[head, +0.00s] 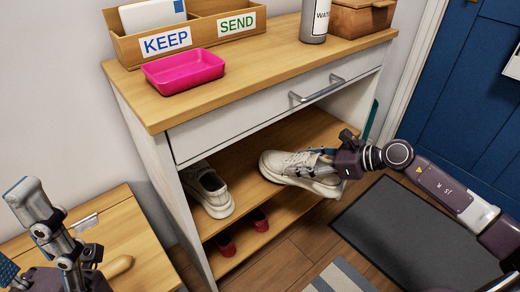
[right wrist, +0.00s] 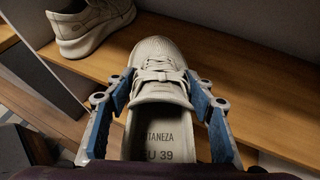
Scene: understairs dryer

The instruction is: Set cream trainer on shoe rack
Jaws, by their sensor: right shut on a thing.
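The cream trainer (head: 283,164) is at the front of the rack's upper open shelf (head: 310,128), toe pointing inward. In the right wrist view the cream trainer (right wrist: 160,58) is seen from its heel end, laces up. My right gripper (head: 328,160) is shut on it, with blue-padded fingers (right wrist: 160,105) on both sides of its opening. I cannot tell whether its sole touches the shelf. A matching cream trainer (head: 209,190) stands to the left on that shelf; it also shows in the right wrist view (right wrist: 92,24). My left gripper (head: 22,232) is open and empty at the lower left.
Red shoes (head: 258,220) are on the lower shelf. A drawer with a metal handle (head: 316,90) is above the shelf. The top holds a pink tray (head: 184,70), a labelled wooden organiser (head: 200,32) and a bottle (head: 314,22). A wooden bench (head: 110,214) stands left.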

